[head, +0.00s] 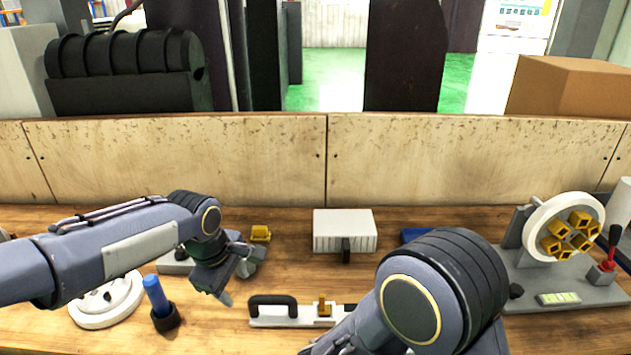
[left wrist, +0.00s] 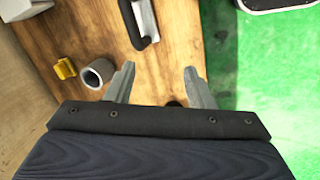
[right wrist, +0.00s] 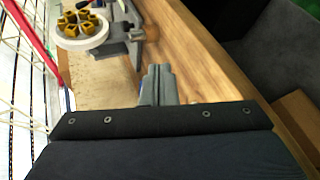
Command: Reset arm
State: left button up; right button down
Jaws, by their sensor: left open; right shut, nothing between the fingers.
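My left gripper (head: 238,284) is open and empty above the left part of the wooden table (head: 290,275). Its two parted fingers show in the left wrist view (left wrist: 159,72). My right gripper (right wrist: 160,72) is shut with its fingers together and nothing between them, over the table's edge in the right wrist view. In the head view my right arm fills the lower middle, and its gripper cannot be made out there.
A fixture with a white disc (head: 535,225) of several yellow pieces stands at right. A white box (head: 343,228), a black-handled bar (head: 283,317), a yellow block (head: 261,233), a blue cylinder (head: 156,294) in a black cup and a white round part (head: 92,306) occupy the table.

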jog(key=s+d+r+m+g+y, duration=0.2)
jog(key=s+d+g+y, duration=0.15)
jog(key=s, duration=0.25)
jog(key=s+d+r+m+g+y, duration=0.2)
jog(key=s+m+g+y, duration=0.1)
jog(key=s+y, duration=0.25)
pick_arm(q)
jog(key=s+a+m+t+h, duration=0.1)
jog(key=s+a+m, duration=0.1)
jog(key=s+m, duration=0.4)
jog(key=s+a+m+t+h, duration=0.1)
jog(key=s+m, duration=0.5)
jog(key=s, duration=1.1)
jog(key=shift+s+a+f+t+h, duration=0.3)
jog(key=shift+a+t, duration=0.2)
jog(key=shift+a, duration=0.25)
pick_arm(e)
jog(key=s+a+r+m+t+y, duration=0.2)
jog(key=s+r+t+y, duration=0.2)
jog(key=r+t+y, duration=0.2)
jog(key=shift+s+a+r+t, duration=0.2)
jog(key=shift+r+t, duration=0.25)
jog(key=shift+r, duration=0.3)
